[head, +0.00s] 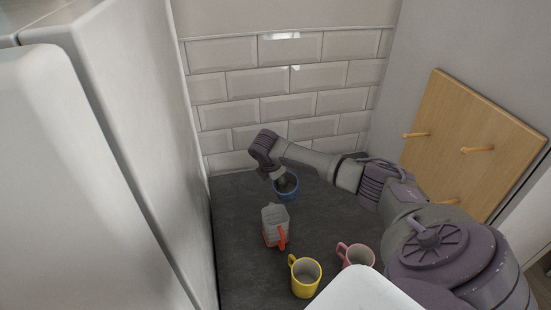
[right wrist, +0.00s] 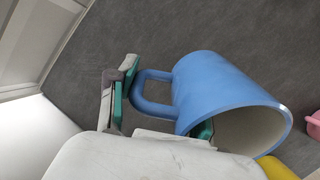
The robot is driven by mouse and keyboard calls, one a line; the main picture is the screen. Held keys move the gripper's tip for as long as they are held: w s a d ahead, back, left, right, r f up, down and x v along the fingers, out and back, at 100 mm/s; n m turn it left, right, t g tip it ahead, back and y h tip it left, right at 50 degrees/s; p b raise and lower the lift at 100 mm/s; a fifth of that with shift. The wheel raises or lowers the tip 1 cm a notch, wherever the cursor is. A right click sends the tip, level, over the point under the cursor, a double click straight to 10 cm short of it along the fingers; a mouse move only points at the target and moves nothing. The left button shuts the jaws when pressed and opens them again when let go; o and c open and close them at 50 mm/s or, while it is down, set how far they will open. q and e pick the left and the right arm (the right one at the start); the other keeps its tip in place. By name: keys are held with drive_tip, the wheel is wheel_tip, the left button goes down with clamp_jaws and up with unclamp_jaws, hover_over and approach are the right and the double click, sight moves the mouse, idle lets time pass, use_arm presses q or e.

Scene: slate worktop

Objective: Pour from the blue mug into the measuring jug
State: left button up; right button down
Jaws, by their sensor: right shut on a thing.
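The blue mug (head: 293,193) is beside the worktop's back wall in the head view, behind the measuring jug. It fills the middle of the right wrist view (right wrist: 215,90), its handle toward the left and its mouth toward the lower right. My right gripper (head: 281,181) is shut on the blue mug. The clear measuring jug (head: 273,219) with a red handle stands on the worktop, apart from the mug. I cannot see its contents. My left gripper is not in view.
A yellow mug (head: 305,279) and a pink mug (head: 357,256) stand at the front of the slate worktop (head: 236,196). A wooden peg board (head: 470,130) is on the right. A tall pale panel (head: 95,160) bounds the left. Bare worktop lies left of the jug.

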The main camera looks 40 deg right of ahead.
drive_tip(key=f+y+b, duration=0.1)
drive_tip(key=b, duration=0.1)
drive_tip(key=d+f+g+y+b, duration=0.1)
drive_tip(key=f+b, duration=0.1)
drive_tip(key=w+d+f+y+b, duration=0.1)
drive_tip(key=f+b, duration=0.1)
drive_tip(key=shift+g, duration=0.3)
drive_tip(key=shift+d+f+y+b, duration=0.1)
drive_tip(key=shift+d+y+b, duration=0.05)
drive_tip(key=shift+y+b, duration=0.45)
